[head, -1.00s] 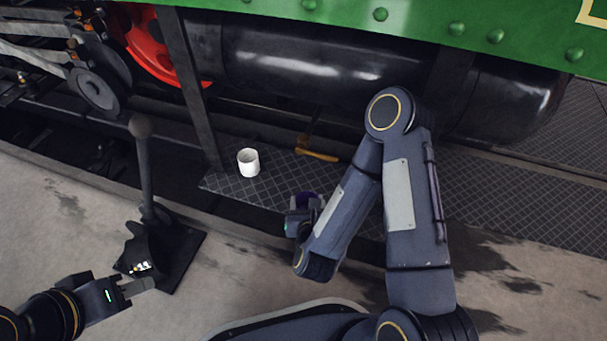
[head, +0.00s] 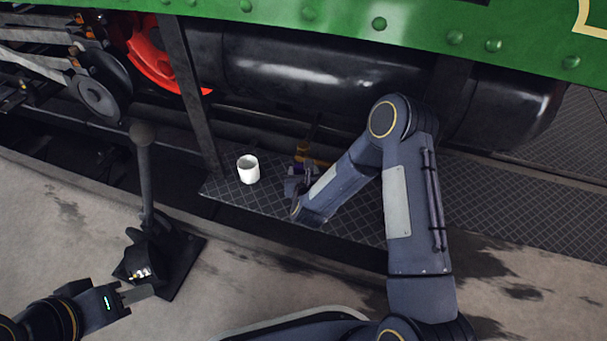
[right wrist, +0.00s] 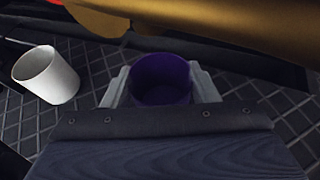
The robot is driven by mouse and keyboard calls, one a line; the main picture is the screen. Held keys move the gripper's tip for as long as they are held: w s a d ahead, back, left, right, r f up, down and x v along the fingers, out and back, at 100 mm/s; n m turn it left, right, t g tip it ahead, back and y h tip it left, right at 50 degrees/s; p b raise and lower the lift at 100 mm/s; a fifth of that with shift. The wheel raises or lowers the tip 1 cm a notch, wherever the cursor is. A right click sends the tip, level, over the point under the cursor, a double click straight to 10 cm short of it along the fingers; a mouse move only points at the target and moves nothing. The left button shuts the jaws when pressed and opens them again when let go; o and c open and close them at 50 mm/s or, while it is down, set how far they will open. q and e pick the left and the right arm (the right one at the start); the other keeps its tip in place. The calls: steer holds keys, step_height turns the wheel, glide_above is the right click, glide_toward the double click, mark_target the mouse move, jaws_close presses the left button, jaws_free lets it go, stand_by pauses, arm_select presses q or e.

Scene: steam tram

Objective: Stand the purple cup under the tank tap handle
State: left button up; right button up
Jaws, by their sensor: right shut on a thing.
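The purple cup (right wrist: 161,82) is upright between the pale fingers of my right gripper (right wrist: 160,92), which is shut on it. In the head view my right gripper (head: 297,180) hides most of the cup, and only a little purple shows. I cannot tell whether the cup touches the plate. My left gripper (head: 138,293) is low at the left, empty, its opening unclear.
A white cup (head: 248,169) stands on the checkered metal plate (head: 275,208), left of my right gripper. A lever with a round knob (head: 144,170) stands at the left. The black tank (head: 310,70) lies behind.

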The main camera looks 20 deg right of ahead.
steer(key=shift+f, duration=0.3)
steer(key=shift+f, duration=0.15)
steer(key=o, duration=1.1)
steer(key=shift+c, duration=0.2)
steer(key=shift+r, duration=0.25)
steer(key=p+v, duration=0.4)
steer(key=v, duration=0.8)
